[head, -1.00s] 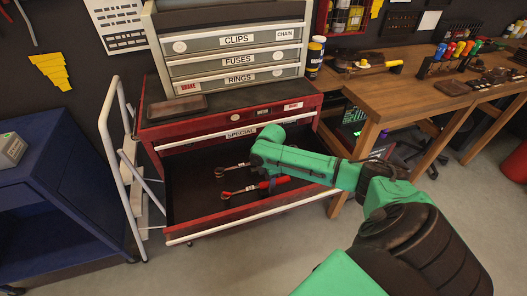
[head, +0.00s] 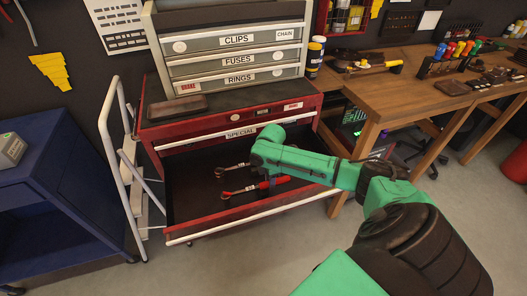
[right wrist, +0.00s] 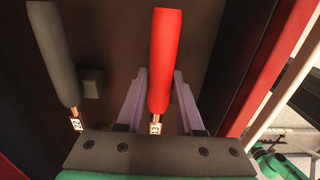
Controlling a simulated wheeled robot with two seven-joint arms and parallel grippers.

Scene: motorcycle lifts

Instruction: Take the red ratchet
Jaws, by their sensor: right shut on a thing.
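The red ratchet (head: 281,181) lies in the open drawer, its metal head to the left and its red handle to the right. My right gripper (head: 267,185) is over the drawer, shut on the red handle. My left gripper is out of view.
The open drawer (head: 190,205) has a red front rim with a pale strip. The cabinet (head: 230,75) with labelled drawers rises behind it. A white folding frame (head: 122,150) stands at the left and a wooden workbench (head: 400,100) at the right.

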